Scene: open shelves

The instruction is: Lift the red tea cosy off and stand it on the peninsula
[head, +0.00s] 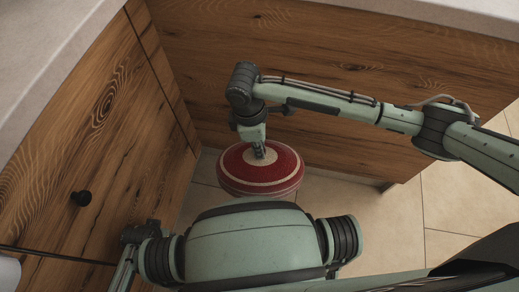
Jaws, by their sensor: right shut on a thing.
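The red tea cosy (233,172) is round and domed, with pale rings around it and a pale patch on top. My right gripper (259,151) points down from above and is shut on the top of the cosy. The cosy hangs over the tiled floor, in front of the wooden panels. Its underside is hidden. Two pale worktops show, one along the top right (440,12) and one at the upper left (62,52); I cannot tell which is the peninsula. My left gripper is out of view.
Wooden cabinet fronts (330,65) meet in a corner behind the cosy. Pale floor tiles (390,225) are clear at the right. Only narrow strips of the worktops show.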

